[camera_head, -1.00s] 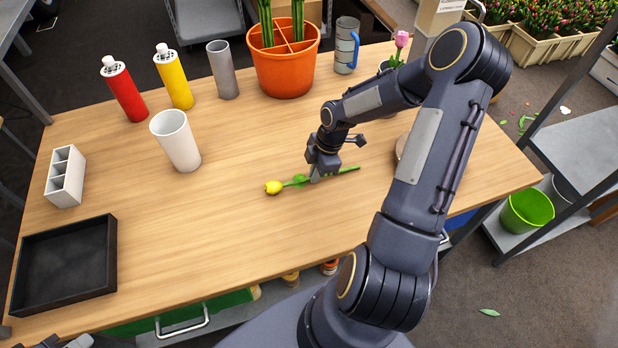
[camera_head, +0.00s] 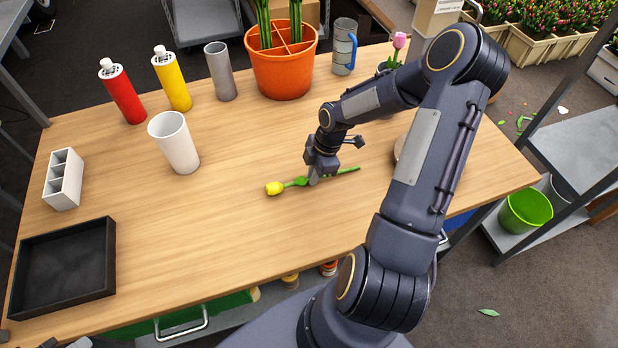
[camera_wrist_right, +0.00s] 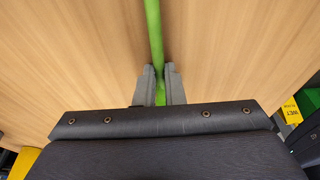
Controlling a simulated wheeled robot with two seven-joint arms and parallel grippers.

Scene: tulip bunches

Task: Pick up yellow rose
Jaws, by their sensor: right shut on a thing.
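The yellow rose, which looks like a tulip (camera_head: 275,188), lies on the wooden table (camera_head: 250,240) with its bloom to the left and its green stem running right. My right gripper (camera_head: 313,180) is down at the table with its fingers around the stem, just right of the leaf. In the right wrist view the two grey fingertips (camera_wrist_right: 161,85) are shut on the green stem (camera_wrist_right: 154,35). The bloom is out of the wrist view. At the lower left edge of the head view a small dark part shows, but my left gripper cannot be made out.
A white cup (camera_head: 174,143), red bottle (camera_head: 122,92), yellow bottle (camera_head: 172,80) and grey cup (camera_head: 220,72) stand behind left. An orange divided pot (camera_head: 284,72) and a mug (camera_head: 343,48) stand at the back. A black tray (camera_head: 62,268) lies front left. The table's front middle is clear.

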